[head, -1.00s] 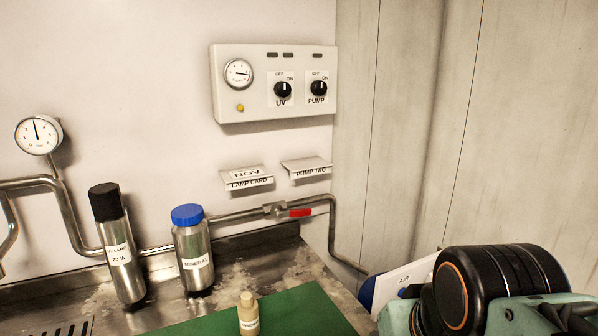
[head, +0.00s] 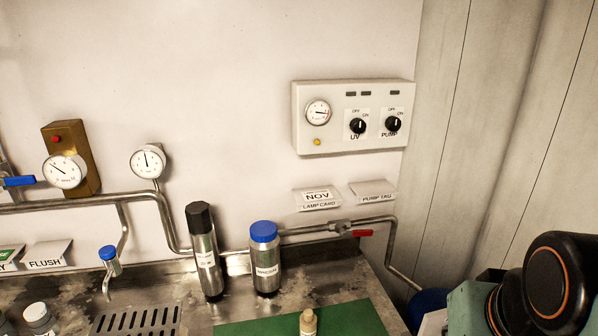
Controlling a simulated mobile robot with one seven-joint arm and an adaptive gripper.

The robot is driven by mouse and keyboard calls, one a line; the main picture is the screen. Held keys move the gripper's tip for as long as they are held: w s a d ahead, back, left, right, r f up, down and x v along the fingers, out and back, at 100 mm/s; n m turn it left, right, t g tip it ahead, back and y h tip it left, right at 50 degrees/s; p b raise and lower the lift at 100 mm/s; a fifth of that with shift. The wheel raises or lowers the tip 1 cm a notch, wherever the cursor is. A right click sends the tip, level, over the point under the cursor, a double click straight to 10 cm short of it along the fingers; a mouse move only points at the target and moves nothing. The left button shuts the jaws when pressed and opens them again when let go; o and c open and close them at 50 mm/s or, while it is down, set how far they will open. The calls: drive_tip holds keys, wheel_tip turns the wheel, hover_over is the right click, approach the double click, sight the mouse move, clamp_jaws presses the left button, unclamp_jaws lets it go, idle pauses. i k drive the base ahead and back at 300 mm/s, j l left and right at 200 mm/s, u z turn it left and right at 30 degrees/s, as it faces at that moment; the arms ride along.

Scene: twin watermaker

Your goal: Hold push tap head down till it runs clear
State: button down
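A small steel tap (head: 115,268) with a round blue push head (head: 108,253) shows at the lower left in the head view. It hangs from a pipe (head: 124,222) on the wall, and its thin spout points down over the steel counter. Nothing touches the head, and I see no water at the spout. A slotted drain grille (head: 138,320) lies in the counter to the right of the spout. Only links of my arm show at the lower right, far from the tap. My gripper is out of view.
A steel lamp canister (head: 206,265) and a blue-capped mineral bottle (head: 265,268) stand right of the tap. Small white-capped bottles (head: 37,315) are at front left. The wall holds gauges and a control box (head: 350,145).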

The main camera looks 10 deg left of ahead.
sight(108, 252)
drive_tip(key=u, duration=2.05)
